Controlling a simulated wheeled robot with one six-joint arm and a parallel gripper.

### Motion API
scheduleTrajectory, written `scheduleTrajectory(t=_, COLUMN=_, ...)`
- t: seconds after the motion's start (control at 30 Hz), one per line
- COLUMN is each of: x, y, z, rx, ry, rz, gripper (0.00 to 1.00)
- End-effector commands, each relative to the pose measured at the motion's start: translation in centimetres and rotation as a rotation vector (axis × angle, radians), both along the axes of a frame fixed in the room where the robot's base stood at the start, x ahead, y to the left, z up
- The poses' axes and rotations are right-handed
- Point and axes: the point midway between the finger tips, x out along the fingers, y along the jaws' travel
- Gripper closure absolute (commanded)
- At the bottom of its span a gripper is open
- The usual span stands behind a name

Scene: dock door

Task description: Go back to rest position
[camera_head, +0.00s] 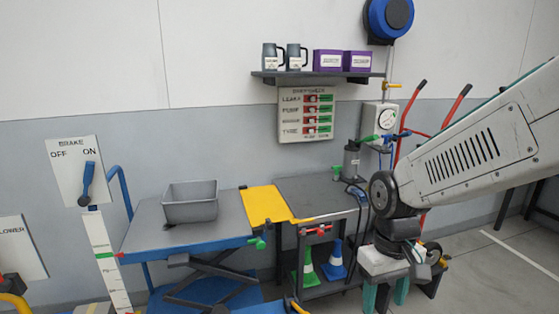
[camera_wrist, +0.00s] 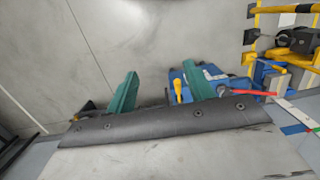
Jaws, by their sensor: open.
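My gripper (camera_head: 384,296) hangs at the lower right in the head view, its two green fingers pointing down and spread apart. In the wrist view the two green fingers of my gripper (camera_wrist: 165,92) stand apart with nothing between them but the floor and part of a blue thing behind. My arm comes in from the right edge of the head view. The fingertips are cut off by the bottom edge there.
A grey bin (camera_head: 190,206) stands on the blue lift table (camera_head: 140,238). A yellow plate (camera_head: 264,205) bridges to a dark cart (camera_head: 318,192) with green and blue cones (camera_head: 336,262) below. A shelf (camera_head: 318,75) holds mugs and purple boxes. A brake lever board (camera_head: 76,170) stands left.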

Motion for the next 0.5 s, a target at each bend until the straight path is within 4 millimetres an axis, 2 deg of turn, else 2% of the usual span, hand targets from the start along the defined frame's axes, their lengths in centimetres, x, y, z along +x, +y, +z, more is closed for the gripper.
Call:
scheduleTrajectory(t=0.03, x=-1.8, y=-1.0, z=1.5, rx=-0.005, ry=0.003, rz=-0.038, gripper=0.47)
scheduleTrajectory(t=0.1, x=-4.3, y=-2.2, z=3.2, rx=-0.015, ry=0.014, rz=-0.086, gripper=0.47)
scheduleTrajectory(t=0.3, x=-10.5, y=-4.8, z=6.6, rx=-0.029, ry=-0.013, rz=-0.186, gripper=0.47)
scheduleTrajectory(t=0.4, x=-12.3, y=-5.7, z=7.8, rx=-0.022, ry=-0.074, rz=-0.215, gripper=0.47)
scheduleTrajectory(t=0.5, x=-13.2, y=-6.3, z=8.8, rx=-0.012, ry=-0.145, rz=-0.24, gripper=0.47)
